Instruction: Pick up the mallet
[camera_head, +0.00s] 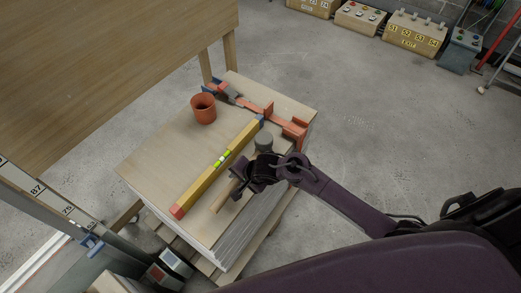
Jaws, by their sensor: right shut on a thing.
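The mallet (263,139) has a grey head and a pale wooden handle (224,196), and it is at the right side of the stack of boards (150,173). My right gripper (249,179) comes in from the right and is shut on the mallet, around the handle below the head. The gripper hides the middle of the handle. I cannot tell whether the mallet touches the board under it. My left gripper is not in view.
A yellow spirit level (208,173) lies just left of the mallet. An orange clamp (256,107) lies along the back of the stack, and an orange cup (203,108) stands at its back left. A wooden table (110,60) is at the upper left. Open floor (400,130) lies right.

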